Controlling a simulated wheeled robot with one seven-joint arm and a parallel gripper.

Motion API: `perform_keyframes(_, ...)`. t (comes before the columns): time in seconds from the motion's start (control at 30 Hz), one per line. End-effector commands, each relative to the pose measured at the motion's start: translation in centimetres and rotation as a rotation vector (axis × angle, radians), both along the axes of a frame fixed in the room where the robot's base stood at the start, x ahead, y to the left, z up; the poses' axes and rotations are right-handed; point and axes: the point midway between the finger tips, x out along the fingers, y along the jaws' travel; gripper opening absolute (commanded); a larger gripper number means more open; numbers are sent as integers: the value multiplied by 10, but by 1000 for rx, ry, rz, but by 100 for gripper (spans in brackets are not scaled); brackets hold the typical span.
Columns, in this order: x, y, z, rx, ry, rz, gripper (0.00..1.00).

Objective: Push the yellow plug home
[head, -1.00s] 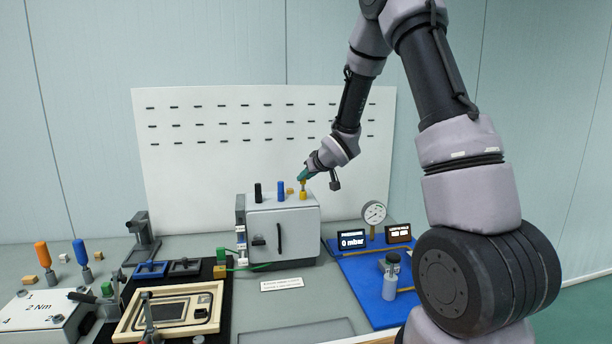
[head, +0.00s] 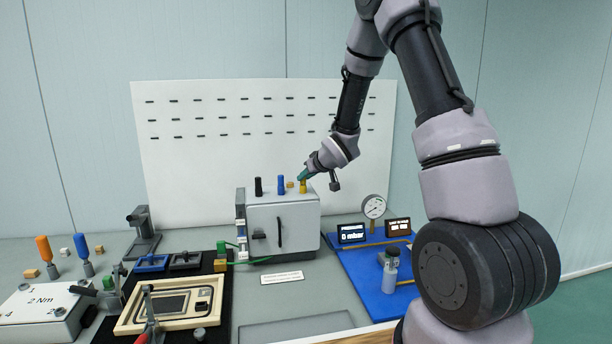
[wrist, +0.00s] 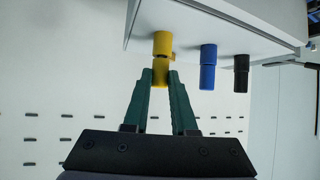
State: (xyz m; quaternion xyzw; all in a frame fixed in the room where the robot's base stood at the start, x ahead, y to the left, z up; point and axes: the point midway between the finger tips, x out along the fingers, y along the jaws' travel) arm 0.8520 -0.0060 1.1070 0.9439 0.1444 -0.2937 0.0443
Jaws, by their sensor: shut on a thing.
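The yellow plug (head: 303,187) stands upright at the right end of a row on top of the white box (head: 296,218). In the wrist view the yellow plug (wrist: 162,44) meets the box face, its wide collar against it. I cannot tell whether a small gap is left. My gripper (head: 303,177) reaches down from the upper right. In the wrist view its green fingers (wrist: 162,76) are shut on the plug's outer end. A blue plug (head: 281,186) and a black plug (head: 258,187) stand to the left, apart from my fingers.
A white slotted panel (head: 220,150) stands behind. A blue board with a gauge (head: 374,206) is at the right. A wooden-framed fixture (head: 170,305) lies at front left.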

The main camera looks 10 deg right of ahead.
Motion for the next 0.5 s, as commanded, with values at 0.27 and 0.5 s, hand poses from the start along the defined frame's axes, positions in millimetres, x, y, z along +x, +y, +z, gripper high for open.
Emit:
perform_keyframes(0.27,0,0,-4,0,1,0,60)
perform_keyframes(0.5,0,0,-4,0,1,0,60)
